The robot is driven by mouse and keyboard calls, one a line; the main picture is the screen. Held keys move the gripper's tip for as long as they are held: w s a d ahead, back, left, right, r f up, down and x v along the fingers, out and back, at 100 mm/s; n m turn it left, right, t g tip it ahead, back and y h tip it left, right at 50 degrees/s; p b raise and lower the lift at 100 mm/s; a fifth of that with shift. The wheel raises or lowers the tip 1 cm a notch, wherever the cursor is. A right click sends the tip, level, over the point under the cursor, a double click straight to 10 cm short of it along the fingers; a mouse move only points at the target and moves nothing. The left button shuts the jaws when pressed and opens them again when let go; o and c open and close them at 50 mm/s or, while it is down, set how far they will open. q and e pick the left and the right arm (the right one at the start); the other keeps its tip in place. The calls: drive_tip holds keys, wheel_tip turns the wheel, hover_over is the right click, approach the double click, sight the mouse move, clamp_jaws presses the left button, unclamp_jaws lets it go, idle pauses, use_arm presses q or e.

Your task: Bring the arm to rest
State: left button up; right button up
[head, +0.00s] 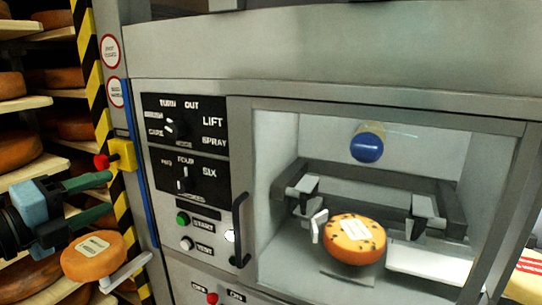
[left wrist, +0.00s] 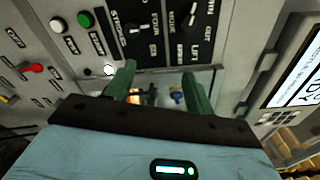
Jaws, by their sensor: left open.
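My left gripper (head: 108,194) reaches in from the left in the head view. Its two green fingers are apart with nothing between them. In the left wrist view its fingers (left wrist: 158,84) also stand apart, with the control panel beyond them. My right gripper is in neither view. An orange cheese wheel with a pale label (head: 82,262) shows just below the left gripper, beside a light bar. Another cheese wheel with dark spots and a label (head: 368,252) sits inside the machine's open bay.
The grey machine's control panel (head: 187,150) has knobs and buttons. A vertical handle (head: 240,230) stands out beside the bay. A striped post (head: 92,75) carries a yellow box with a red button (head: 121,155). Shelves of cheese (head: 20,105) fill the left. A screen (left wrist: 298,72) shows in the left wrist view.

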use_arm(q)
drive_tip(key=d+f+n+g, duration=0.15)
drive_tip(key=f+n, duration=0.25)
drive_tip(key=f, duration=0.6)
drive_tip(key=s+d+f+n+y, duration=0.15)
drive_tip(key=f+n, duration=0.35)
drive_tip(key=f, duration=0.5)
drive_tip(key=d+f+n, duration=0.3)
drive_tip(key=f+n, duration=0.1)
drive_tip(key=f, duration=0.6)
drive_tip(key=s+d+f+n+g+y, duration=0.2)
drive_tip(key=s+f+n, duration=0.4)
drive_tip(key=s+f, duration=0.5)
drive_tip(key=s+d+f+n+g+y, duration=0.2)
drive_tip(key=s+f+n, duration=0.4)
drive_tip(key=s+f, duration=0.6)
wheel_tip(320, 180, down, 2)
drive_tip(key=shift+f+g, duration=0.1)
drive_tip(key=shift+g, duration=0.35)
drive_tip(key=shift+w+y, duration=0.1)
drive_tip(key=shift+y, duration=0.15)
